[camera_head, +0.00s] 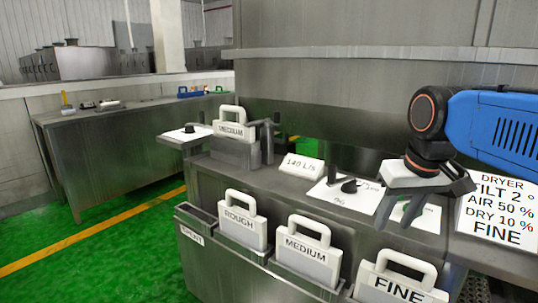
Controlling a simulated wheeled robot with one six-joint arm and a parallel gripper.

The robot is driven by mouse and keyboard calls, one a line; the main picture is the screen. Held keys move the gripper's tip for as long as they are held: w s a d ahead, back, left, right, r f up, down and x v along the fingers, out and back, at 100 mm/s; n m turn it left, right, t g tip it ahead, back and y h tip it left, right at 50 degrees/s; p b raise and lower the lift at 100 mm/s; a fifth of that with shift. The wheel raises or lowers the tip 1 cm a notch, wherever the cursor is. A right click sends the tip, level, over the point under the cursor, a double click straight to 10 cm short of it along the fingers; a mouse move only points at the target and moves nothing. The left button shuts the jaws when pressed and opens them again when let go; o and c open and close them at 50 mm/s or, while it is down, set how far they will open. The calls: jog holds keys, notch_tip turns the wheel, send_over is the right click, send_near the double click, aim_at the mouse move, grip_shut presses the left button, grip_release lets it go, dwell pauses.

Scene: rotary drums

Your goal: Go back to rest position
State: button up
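My gripper (400,220) is at the right of the head view, at the end of my blue and black arm. It hangs over the metal counter (285,185), above white cards. Its dark fingers appear spread apart with nothing visible between them. No object is seen held. The exact height above the counter cannot be told.
White handled plates marked ROUGH (241,228), MEDIUM (306,258) and FINE (398,290) stand in a front metal bin (190,238). Another handled plate (234,130) sits in a holder behind. A black knob (350,186) and a DRYER sign (496,208) are near my gripper. Green floor is clear at left.

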jog(key=s+d+f+t, duration=0.1)
jog(key=s+f, duration=1)
jog(key=f, duration=0.4)
jog(key=shift+s+d+m+t, duration=0.2)
jog(key=shift+d+m+t, duration=0.1)
jog(key=shift+d+m, duration=0.1)
dwell(1.3)
